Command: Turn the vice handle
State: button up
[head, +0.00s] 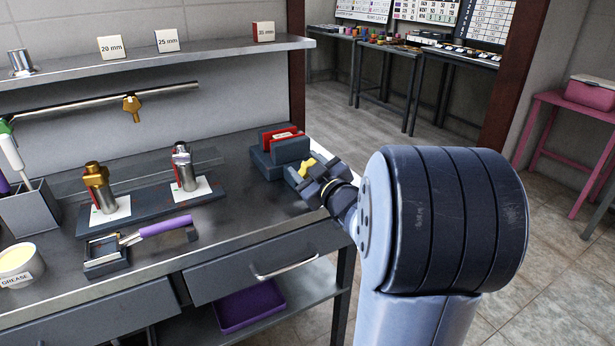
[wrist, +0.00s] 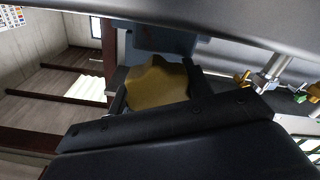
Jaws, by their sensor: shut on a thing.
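The vice (head: 272,158) stands at the right end of the grey bench, a dark grey body with red jaw faces and a white label between them. Its handle is a yellow lobed knob (head: 307,166) on the near right side. My gripper (head: 311,176) reaches in from the right and is shut on this knob. In the wrist view the scalloped handle (wrist: 157,88) shows large beside a black finger, with the vice's blue-grey body (wrist: 155,38) behind it. My gripper hides part of the handle in the head view.
Two metal fittings (head: 97,185) (head: 183,165) stand on a dark base left of the vice. Bench top between fittings and vice is clear.

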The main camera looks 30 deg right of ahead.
jog(key=shift+a+f+n+b, duration=0.1)
jog(key=shift+n+b, duration=0.75)
jog(key=shift+n, duration=0.35)
jog(key=shift+s+f, duration=0.1)
jog(key=shift+f, duration=0.15)
dwell(0.3)
jog(key=o, duration=1)
jog(key=shift+c, duration=0.2)
jog(key=shift+r, duration=0.3)
jog(key=s+p, duration=0.2)
jog(key=s, duration=1)
jog(key=shift+d+r, duration=0.35)
jog(key=shift+s, duration=0.15)
jog(key=s+p, duration=0.2)
jog(key=s, duration=0.8)
jog(key=shift+s+d, duration=0.15)
jog(key=shift+s, duration=0.2)
